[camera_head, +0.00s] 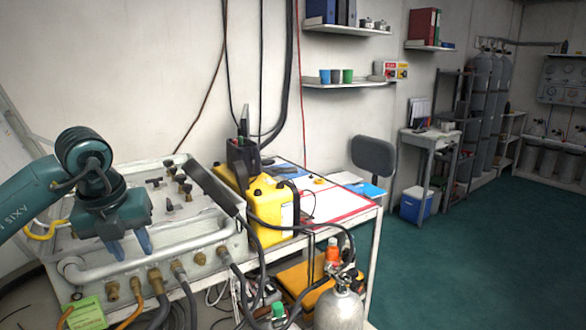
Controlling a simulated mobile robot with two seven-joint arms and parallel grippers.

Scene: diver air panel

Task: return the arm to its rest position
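My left arm, teal, comes in from the left. Its gripper (132,248) points down over the front part of the diver air panel (205,228). The two blue fingers stand apart with a gap between them and nothing in it. The fingertips are in front of the panel's thick grey rail (180,254) in the picture; I cannot tell whether they touch it. The panel is a pale metal box with several valve handles and knobs on top, and brass hose fittings along its front. The arm hides part of the panel's left side. My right gripper does not show.
Hoses hang in front of the table, near a grey cylinder (340,306). A wall shelf (348,85) is behind. The green floor (470,265) at right is open.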

